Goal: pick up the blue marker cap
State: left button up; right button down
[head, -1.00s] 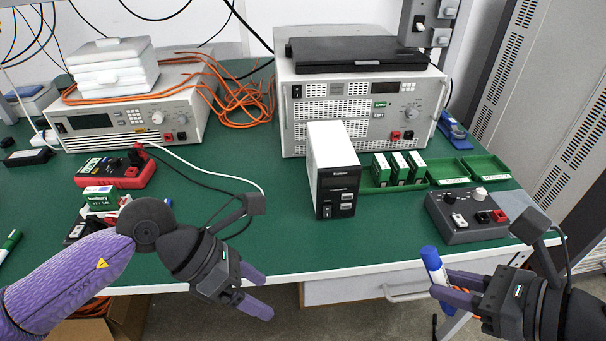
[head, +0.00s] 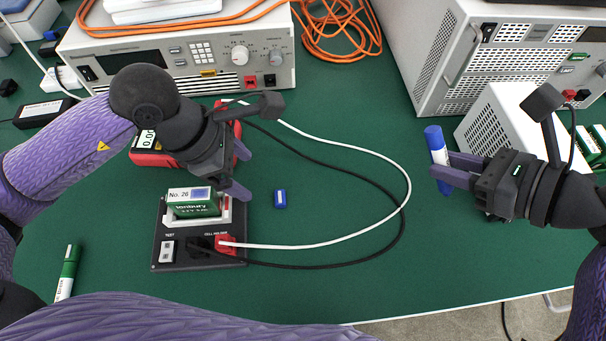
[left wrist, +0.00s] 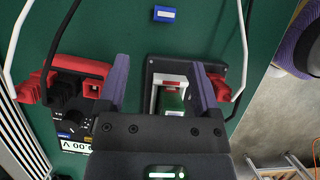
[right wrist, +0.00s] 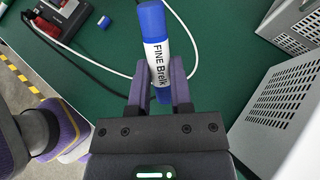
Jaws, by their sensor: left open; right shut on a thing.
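The blue marker cap (head: 280,198) lies on the green bench top, right of the battery holder. It also shows at the top of the left wrist view (left wrist: 164,14) and the upper left of the right wrist view (right wrist: 104,22). My left gripper (head: 243,170) is open and empty, above and to the left of the cap, near the holder. My right gripper (head: 443,168) is shut on a white marker with blue ends (head: 438,147), held roughly upright, well right of the cap. The marker's printed barrel (right wrist: 158,60) shows in the right wrist view.
The black battery holder (head: 170,232) carries a green-and-white cell. Behind it is a red meter (head: 150,158). White and black leads (head: 330,243) loop around the cap's right side. A green marker (head: 67,272) lies at the left. The bench right of the cap is clear inside the loop.

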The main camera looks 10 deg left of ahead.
aim_at(276, 197)
pick_arm(q)
jog(key=b+x, duration=0.1)
jog(key=x, duration=0.2)
jog(key=b+x, duration=0.1)
jog(key=x, duration=0.2)
jog(key=b+x, duration=0.1)
jog(key=x, duration=0.2)
jog(key=shift+s+d+b, duration=0.1)
jog(key=shift+d+b, duration=0.25)
jog(key=shift+d, duration=0.05)
pick_arm(e)
jog(key=f, duration=0.5)
jog(key=shift+d+f, duration=0.15)
jog(key=shift+d, duration=0.05)
pick_arm(q)
jog(key=shift+r, duration=0.1)
jog(key=shift+c, duration=0.4)
grip_shut()
